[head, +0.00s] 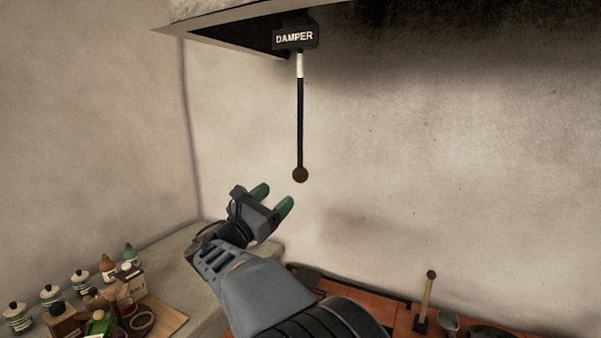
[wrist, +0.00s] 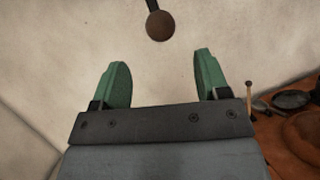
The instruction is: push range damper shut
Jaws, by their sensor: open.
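The range damper is a black box lettered DAMPER (head: 295,36) under the hood edge. A dark rod (head: 300,120) with a white band near its top hangs straight down from it and ends in a round brown knob (head: 300,174). In the wrist view the knob (wrist: 160,26) shows beyond the fingertips, roughly centred between them. My gripper (head: 275,196) is open and empty, its green fingers below and left of the knob in the head view. In the wrist view my gripper (wrist: 161,75) does not touch the knob.
The hood (head: 215,22) overhangs at the top. Several jars and bottles (head: 80,284) stand on the counter at lower left. The wall around the rod is bare.

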